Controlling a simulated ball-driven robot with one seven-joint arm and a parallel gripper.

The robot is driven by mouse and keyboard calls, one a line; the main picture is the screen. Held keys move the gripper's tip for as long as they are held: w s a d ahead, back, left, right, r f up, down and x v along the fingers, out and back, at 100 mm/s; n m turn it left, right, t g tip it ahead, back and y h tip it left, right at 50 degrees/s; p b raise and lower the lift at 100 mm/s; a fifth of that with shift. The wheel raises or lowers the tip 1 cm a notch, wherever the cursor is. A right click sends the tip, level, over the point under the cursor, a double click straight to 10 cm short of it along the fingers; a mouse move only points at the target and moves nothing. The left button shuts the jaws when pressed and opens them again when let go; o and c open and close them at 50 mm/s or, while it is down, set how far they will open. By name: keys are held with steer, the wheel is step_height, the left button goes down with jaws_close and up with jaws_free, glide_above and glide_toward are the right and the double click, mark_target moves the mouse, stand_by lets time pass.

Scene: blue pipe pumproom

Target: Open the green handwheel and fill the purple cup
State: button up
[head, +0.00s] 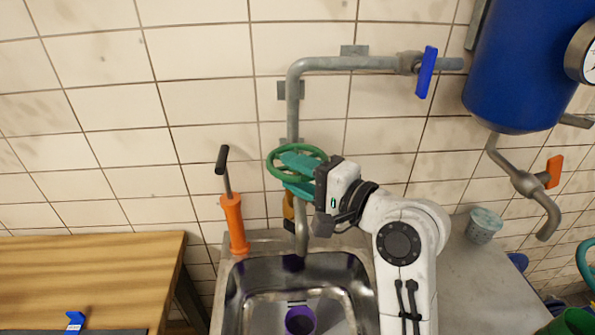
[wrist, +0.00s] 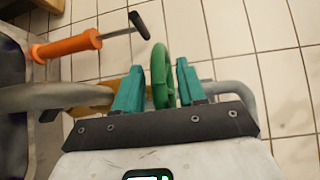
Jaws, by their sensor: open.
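The green handwheel (head: 287,152) sits on the grey pipe above the sink. My gripper (head: 292,176) is at the wheel's front right side with its teal fingers apart. In the wrist view the rim of the handwheel (wrist: 162,75) stands between the two fingers of my gripper (wrist: 158,88), closer to the right finger. I cannot tell whether either finger touches it. The purple cup (head: 300,320) stands in the sink, under and in front of the spout (head: 301,240). The cup is cut off by the lower picture edge, and its contents are not clear.
The steel sink (head: 240,290) lies below the wheel. An orange hand pump (head: 235,222) with a black handle stands left of the spout. A blue lever (head: 427,72) is on the upper pipe. A blue tank (head: 525,70) hangs right. A wooden table (head: 90,270) is left.

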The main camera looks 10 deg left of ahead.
jaws_close()
steer(key=shift+d+g, duration=0.15)
steer(key=shift+g, duration=0.15)
steer(key=n+g, duration=0.1)
steer(key=n+g+y, duration=0.1)
steer(key=g, duration=0.1)
steer(key=shift+w+d+n+y, duration=0.2)
steer(key=shift+d+n+y, duration=0.1)
steer(key=shift+d+n, duration=0.1)
steer(key=shift+w+d+n+g+y+b, duration=0.15)
steer(key=shift+n+g, duration=0.4)
steer(key=shift+g, duration=0.35)
steer(key=shift+d+n+g+y+b, duration=0.1)
steer(key=shift+n+g+b, duration=0.1)
steer(key=shift+n+g, duration=0.55)
steer(key=shift+w+d+n+g+y+b, duration=0.15)
steer(key=shift+n+g, duration=0.25)
steer(key=shift+g, duration=0.95)
jaws_free()
